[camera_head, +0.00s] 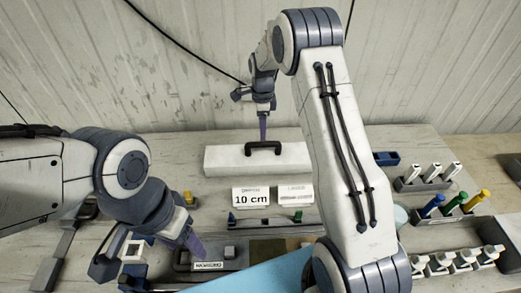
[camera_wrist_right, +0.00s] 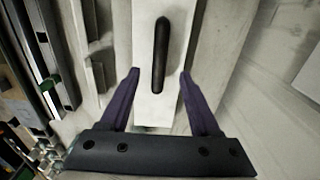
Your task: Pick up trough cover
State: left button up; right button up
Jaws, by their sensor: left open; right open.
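The trough cover (camera_head: 225,161) is a long white block with a black bar handle (camera_head: 263,146) on top, lying at the back of the bench. My right gripper (camera_head: 263,138) is over it, pointing down at the handle. In the right wrist view, the open purple fingers (camera_wrist_right: 158,74) appear on either side of the white cover (camera_wrist_right: 150,100) and the handle (camera_wrist_right: 161,55) lies between and ahead of them. I see no grip on the handle. My left gripper (camera_head: 197,243) is at the front left, low over a dark labelled block, open and apart from the cover.
White labels, one reading "10 cm" (camera_head: 251,198), stand in front of the cover. Racks with white tubes and coloured-cap markers (camera_head: 455,208) stand at right. A light blue sheet (camera_head: 250,277) lies at the front. The corrugated wall (camera_head: 180,90) rises behind.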

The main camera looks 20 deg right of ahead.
aim_at(263, 145)
jog(key=f, duration=0.3)
jog(key=shift+s+d+p, duration=0.1)
jog(key=shift+d+p, duration=0.1)
jog(key=shift+p, duration=0.15)
notch_tip(263, 145, down, 4)
jog(key=p, duration=0.3)
jog(key=shift+r, duration=0.1)
jog(key=shift+a+f, duration=0.1)
jog(key=shift+f, duration=0.6)
grip_shut()
